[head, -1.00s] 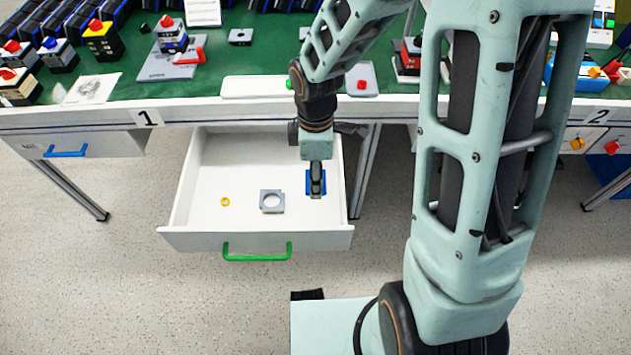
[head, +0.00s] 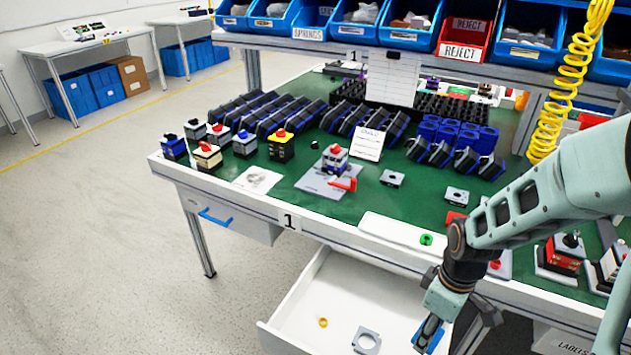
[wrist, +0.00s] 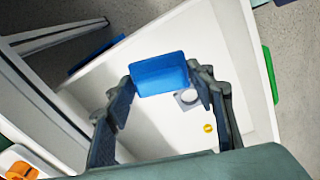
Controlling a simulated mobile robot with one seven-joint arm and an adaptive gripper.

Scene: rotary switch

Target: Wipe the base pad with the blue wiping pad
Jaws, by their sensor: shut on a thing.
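The blue wiping pad (wrist: 160,73) sits between the fingertips of my gripper (head: 428,333), which is shut on it. The pad also shows in the head view (head: 436,343), partly hidden by the fingers. My gripper points down over the right side of the open drawer; I cannot tell whether the pad touches its floor. On the green bench top, a flat grey base pad (head: 312,184) lies at the left-centre.
The white drawer (head: 300,300) also holds a yellow ring (head: 323,322) and a grey square plate (head: 367,340) with a round hole. Several small switches stand left of the base pad. A white tray (head: 385,232) lies along the bench's front edge.

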